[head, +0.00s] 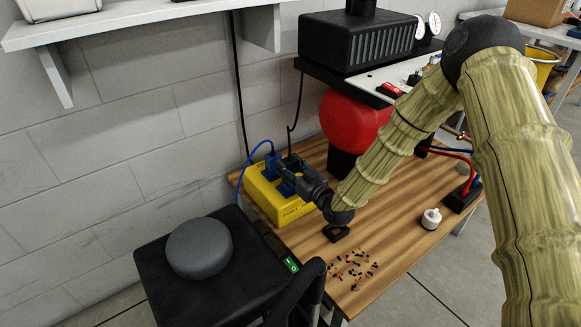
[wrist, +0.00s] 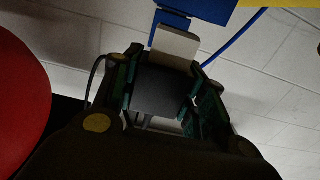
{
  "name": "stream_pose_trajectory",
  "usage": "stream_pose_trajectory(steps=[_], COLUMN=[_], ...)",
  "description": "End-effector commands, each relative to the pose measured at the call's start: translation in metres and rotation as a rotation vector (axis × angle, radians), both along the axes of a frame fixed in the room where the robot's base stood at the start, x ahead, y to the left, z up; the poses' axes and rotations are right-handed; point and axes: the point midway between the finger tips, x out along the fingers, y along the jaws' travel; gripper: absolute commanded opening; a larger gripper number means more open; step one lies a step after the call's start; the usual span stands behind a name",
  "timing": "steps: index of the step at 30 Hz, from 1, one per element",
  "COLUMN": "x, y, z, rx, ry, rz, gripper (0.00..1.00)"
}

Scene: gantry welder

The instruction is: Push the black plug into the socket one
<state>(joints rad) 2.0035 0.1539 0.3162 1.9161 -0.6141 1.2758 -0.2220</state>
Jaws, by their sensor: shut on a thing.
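The yellow socket box (head: 290,209) stands on the wooden table against the wall, with blue sockets on it. A corner of it shows at the top right of the wrist view (wrist: 285,3). My gripper (head: 287,172) is at the box, by its blue sockets. In the wrist view my gripper (wrist: 160,90) is shut on the black plug (wrist: 160,92). A blue socket part (wrist: 205,8) and a pale flat piece (wrist: 175,46) lie just beyond the plug. I cannot tell whether the plug touches the socket. In the head view my gripper mostly hides the plug.
A blue cable (head: 246,163) runs to the box. A red rounded object (head: 350,119) stands behind my arm. A white bottle-like piece (head: 431,218) and small scattered bits (head: 353,268) lie on the table (head: 390,250).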

Motion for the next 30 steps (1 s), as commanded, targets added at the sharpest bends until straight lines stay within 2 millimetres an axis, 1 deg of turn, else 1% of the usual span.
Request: stream_pose_trajectory(steps=[16,30], x=[-0.0016,-0.0016], y=[-0.0004,-0.0003], z=[-0.0002,-0.0083], rx=[0.0,0.0], ry=[0.0,0.0], rz=[0.0,0.0], gripper=[0.16,0.16])
